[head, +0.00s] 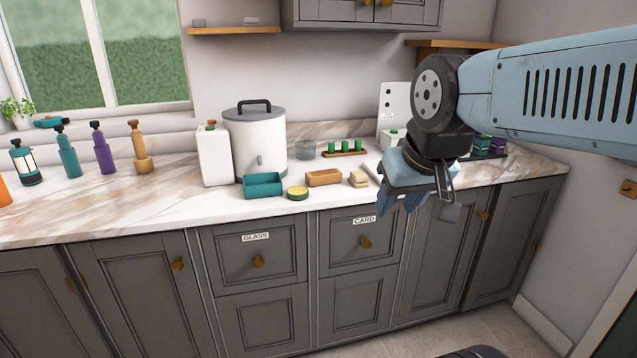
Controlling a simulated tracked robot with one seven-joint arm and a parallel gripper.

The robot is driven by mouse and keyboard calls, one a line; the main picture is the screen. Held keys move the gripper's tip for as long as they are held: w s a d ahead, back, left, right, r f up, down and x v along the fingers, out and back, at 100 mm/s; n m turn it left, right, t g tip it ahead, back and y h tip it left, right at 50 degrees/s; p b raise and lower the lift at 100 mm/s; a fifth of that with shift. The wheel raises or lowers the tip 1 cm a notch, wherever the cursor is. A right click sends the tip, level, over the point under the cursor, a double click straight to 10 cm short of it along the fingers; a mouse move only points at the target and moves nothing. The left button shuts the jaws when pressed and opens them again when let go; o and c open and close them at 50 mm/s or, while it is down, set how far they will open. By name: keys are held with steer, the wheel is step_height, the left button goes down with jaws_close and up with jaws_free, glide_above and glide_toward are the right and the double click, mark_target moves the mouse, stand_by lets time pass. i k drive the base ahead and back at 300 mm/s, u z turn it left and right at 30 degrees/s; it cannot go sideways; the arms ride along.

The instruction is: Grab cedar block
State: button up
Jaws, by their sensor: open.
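My gripper (400,203) hangs over the counter's front edge at the right of centre, open and pointing down, with nothing seen between its fingers. To its left, a small pale wooden block (358,180) lies on the counter, looking like stacked pieces. Beside it is a larger orange-brown block-shaped thing (323,178), maybe a brush. I cannot tell for sure which is the cedar block; the pale one looks more like bare wood. My gripper is apart from both. My arm hides part of the counter behind it.
A teal tray (264,186) and a round yellow-topped tin (297,193) stand left of the blocks. Behind are a white lidded bin (257,145), a white jug (214,155) and a rack with green-topped items (345,150). Several bottles stand far left.

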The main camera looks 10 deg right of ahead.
mark_target(313, 178)
steer(key=z, duration=1)
steer(key=i, duration=1.7)
steer(key=u, duration=1)
steer(key=k, duration=0.9)
steer(key=u, duration=0.2)
